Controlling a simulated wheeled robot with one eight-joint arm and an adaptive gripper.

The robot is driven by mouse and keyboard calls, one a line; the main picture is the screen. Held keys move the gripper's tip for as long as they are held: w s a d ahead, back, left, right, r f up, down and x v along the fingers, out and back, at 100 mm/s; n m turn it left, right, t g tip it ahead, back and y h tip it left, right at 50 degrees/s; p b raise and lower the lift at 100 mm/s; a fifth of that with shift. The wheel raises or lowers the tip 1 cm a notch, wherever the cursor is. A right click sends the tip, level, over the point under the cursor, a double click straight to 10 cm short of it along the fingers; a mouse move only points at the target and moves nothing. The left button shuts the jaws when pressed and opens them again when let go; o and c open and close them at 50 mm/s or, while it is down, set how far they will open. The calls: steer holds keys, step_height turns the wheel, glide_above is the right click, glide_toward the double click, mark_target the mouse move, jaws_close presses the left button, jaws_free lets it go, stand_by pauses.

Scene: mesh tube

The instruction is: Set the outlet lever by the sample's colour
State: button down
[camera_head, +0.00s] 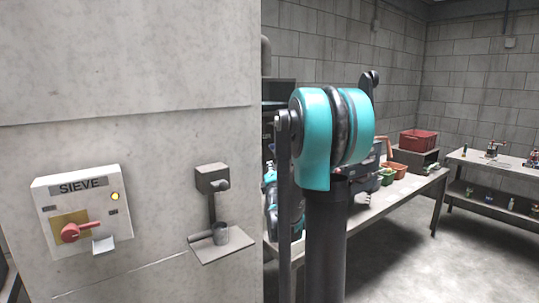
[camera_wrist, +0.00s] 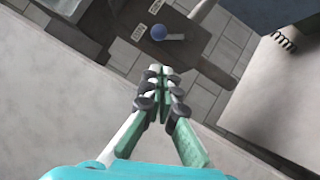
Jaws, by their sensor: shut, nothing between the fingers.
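In the wrist view my gripper (camera_wrist: 157,72) is shut and empty, its fingertips together. My gripper is not visible in the head view.
A white SIEVE box (camera_head: 80,208) has a red lever (camera_head: 84,231) and a lit yellow lamp (camera_head: 115,196). A workbench (camera_head: 395,198) with a red crate (camera_head: 418,140) stands behind my arm. Floor at right is clear.

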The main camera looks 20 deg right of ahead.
steer(key=x, duration=1)
steer(key=shift+w+d+r, duration=0.2)
steer(key=shift+d+r, duration=0.05)
steer(key=shift+r, duration=0.2)
